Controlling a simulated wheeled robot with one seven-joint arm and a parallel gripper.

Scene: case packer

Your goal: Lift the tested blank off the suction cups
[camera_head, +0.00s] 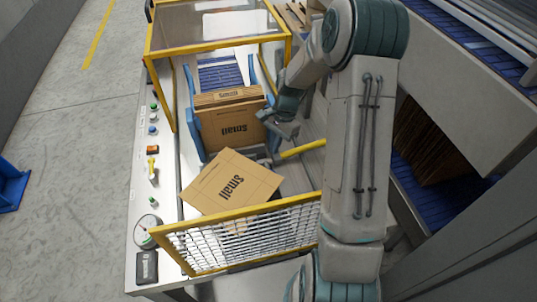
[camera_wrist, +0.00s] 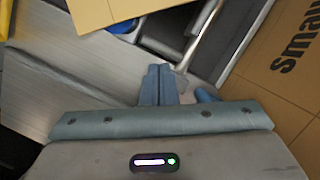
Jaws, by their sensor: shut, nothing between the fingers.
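A flat brown cardboard blank marked "Small" (camera_head: 228,184) lies tilted inside the machine, behind the yellow mesh guard. Its edge shows at the top of the wrist view (camera_wrist: 110,12). What lies under it is mostly hidden, so I cannot tell whether the suction cups touch it. My gripper (camera_head: 290,133) is beyond and to the right of this blank, apart from it. In the wrist view the two fingers (camera_wrist: 158,84) are together with nothing between them. A stack of upright "Small" blanks (camera_head: 232,122) stands behind; it also shows at the right of the wrist view (camera_wrist: 285,70).
The stack stands between blue side guides (camera_head: 192,128). A yellow mesh guard (camera_head: 240,236) closes the near side, and a yellow-framed clear cover (camera_head: 215,32) stands at the back. A yellow bar (camera_head: 303,148) is close to my gripper. A control panel (camera_head: 152,150) runs along the left.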

